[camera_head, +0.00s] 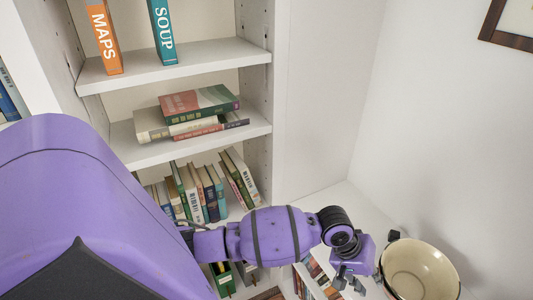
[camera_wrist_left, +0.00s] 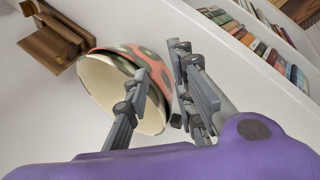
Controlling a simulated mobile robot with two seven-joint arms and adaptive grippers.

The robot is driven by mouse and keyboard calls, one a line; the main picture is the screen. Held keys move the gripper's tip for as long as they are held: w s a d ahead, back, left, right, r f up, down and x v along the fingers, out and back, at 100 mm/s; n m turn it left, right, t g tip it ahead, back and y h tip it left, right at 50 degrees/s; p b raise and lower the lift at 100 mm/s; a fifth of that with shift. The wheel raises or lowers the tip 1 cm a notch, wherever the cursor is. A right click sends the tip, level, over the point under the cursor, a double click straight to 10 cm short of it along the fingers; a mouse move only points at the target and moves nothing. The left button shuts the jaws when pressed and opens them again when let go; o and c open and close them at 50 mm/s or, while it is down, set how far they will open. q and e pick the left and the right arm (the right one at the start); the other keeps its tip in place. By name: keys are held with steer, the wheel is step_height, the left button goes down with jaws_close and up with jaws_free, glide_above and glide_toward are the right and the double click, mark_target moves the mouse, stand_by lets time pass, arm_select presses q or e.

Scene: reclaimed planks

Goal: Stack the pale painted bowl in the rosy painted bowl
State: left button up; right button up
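A bowl (camera_head: 420,272) with a cream inside and a thin dark rim stands on the white surface at the lower right of the head view. In the left wrist view a cream inside (camera_wrist_left: 100,84) shows beside a rosy outer wall with grey-green spots (camera_wrist_left: 158,70). I cannot tell whether these are one bowl or two nested bowls. My left gripper (camera_head: 356,282) is at the bowl's left side. In the left wrist view its fingers (camera_wrist_left: 163,66) are apart, one over the cream inside and one beyond the rosy wall. My right gripper is not in view.
A white bookcase with several books (camera_head: 200,100) stands at left and centre. More books (camera_wrist_left: 250,40) show at the upper right of the wrist view. A brown wooden object (camera_wrist_left: 52,42) is close to the bowl there.

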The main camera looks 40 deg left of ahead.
arm_select(q)
steer(key=s+a+f+m+t, duration=0.2)
steer(key=s+f+t, duration=0.2)
steer(key=s+f, duration=0.85)
steer(key=s+a+m+y, duration=0.1)
steer(key=s+a, duration=0.3)
steer(key=s, duration=0.4)
steer(key=s+a+m+t+y, duration=0.1)
steer(key=s+a+y, duration=0.2)
steer(key=s, duration=0.5)
steer(key=shift+a+f+m+y, duration=0.3)
steer(key=shift+a+f+y, duration=0.1)
steer(key=shift+a, duration=0.3)
